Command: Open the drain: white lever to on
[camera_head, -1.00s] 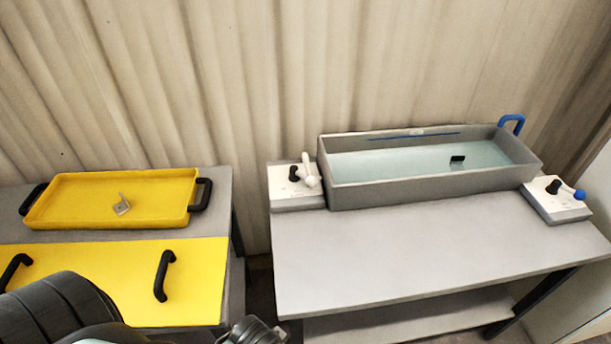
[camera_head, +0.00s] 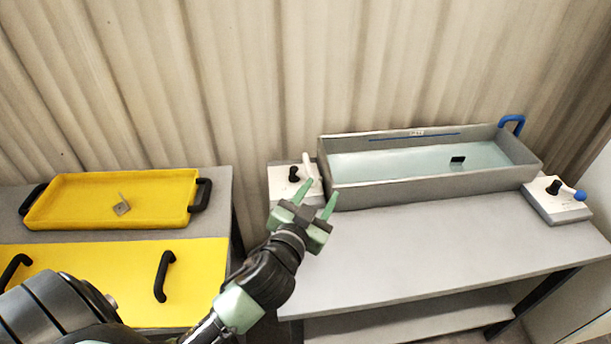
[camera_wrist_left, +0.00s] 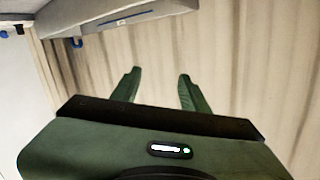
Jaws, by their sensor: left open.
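The white lever (camera_head: 308,166) stands on a small white valve box (camera_head: 277,184) with a black knob, at the left end of the grey tank (camera_head: 430,183). My left gripper (camera_head: 320,193) is open and empty in front of this box and hides part of it and of the lever's lower end. I cannot tell whether the fingertips touch the lever. In the left wrist view my open fingers (camera_wrist_left: 160,82) have nothing between them, and the lever does not show there. The tank holds clear water with a small black piece (camera_head: 457,160) in it. My right gripper is not in view.
A second valve box (camera_head: 560,207) with a blue-tipped lever (camera_head: 579,195) sits at the tank's right. A blue hook-shaped pipe (camera_head: 513,121) rises behind it. A yellow tray (camera_head: 75,199) with a metal bracket (camera_head: 122,206) stands left. The grey table front (camera_head: 430,250) is clear.

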